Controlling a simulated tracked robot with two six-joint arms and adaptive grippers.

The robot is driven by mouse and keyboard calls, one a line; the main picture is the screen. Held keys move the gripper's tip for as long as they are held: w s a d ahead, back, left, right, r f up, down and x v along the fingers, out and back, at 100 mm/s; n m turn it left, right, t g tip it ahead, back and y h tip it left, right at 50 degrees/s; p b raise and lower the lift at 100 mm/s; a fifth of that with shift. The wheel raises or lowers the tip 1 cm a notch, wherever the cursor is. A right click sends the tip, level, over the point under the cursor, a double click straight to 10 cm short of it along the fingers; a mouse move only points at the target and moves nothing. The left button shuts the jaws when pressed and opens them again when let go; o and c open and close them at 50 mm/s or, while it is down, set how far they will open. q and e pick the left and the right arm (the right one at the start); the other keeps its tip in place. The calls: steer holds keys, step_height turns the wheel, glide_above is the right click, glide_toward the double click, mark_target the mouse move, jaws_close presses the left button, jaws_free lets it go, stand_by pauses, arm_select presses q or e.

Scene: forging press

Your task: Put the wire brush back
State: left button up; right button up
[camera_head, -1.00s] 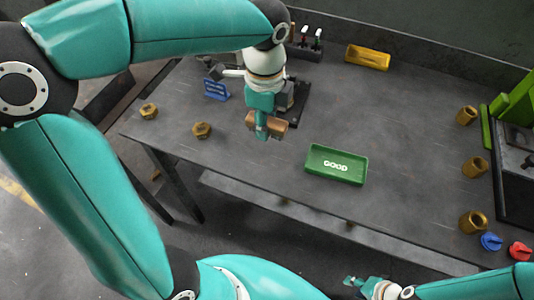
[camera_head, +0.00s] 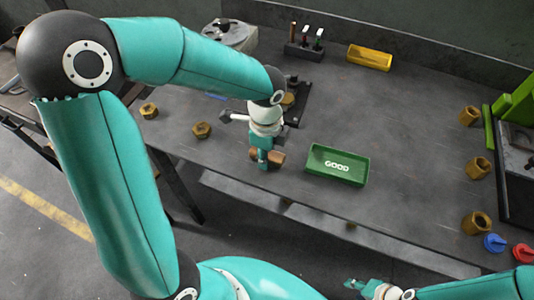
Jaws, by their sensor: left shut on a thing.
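My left gripper (camera_head: 264,163) is over the near edge of the grey workbench, left of the green tray. It is shut on a brown block-like thing, which looks like the wire brush (camera_head: 277,158); its ends stick out on both sides of the fingers. Its bristles cannot be made out. My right gripper (camera_head: 352,285) is low at the bottom of the view, in front of the bench and away from everything on it. It is too small to tell whether its fingers are apart.
The green tray marked GOOD (camera_head: 337,166) lies mid-bench. A yellow tray (camera_head: 369,58) and a dark rack with upright tools (camera_head: 304,45) stand at the back. Brass nuts (camera_head: 201,130) lie left; several brass fittings (camera_head: 479,168), blue (camera_head: 494,243) and red knobs (camera_head: 522,252) are right.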

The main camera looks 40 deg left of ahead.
arm_select(q)
steer(key=shift+f, duration=0.1)
steer(key=o, duration=1)
step_height(320, 180, up, 12)
steer(key=shift+r+p, duration=0.15)
steer(key=shift+p, duration=0.3)
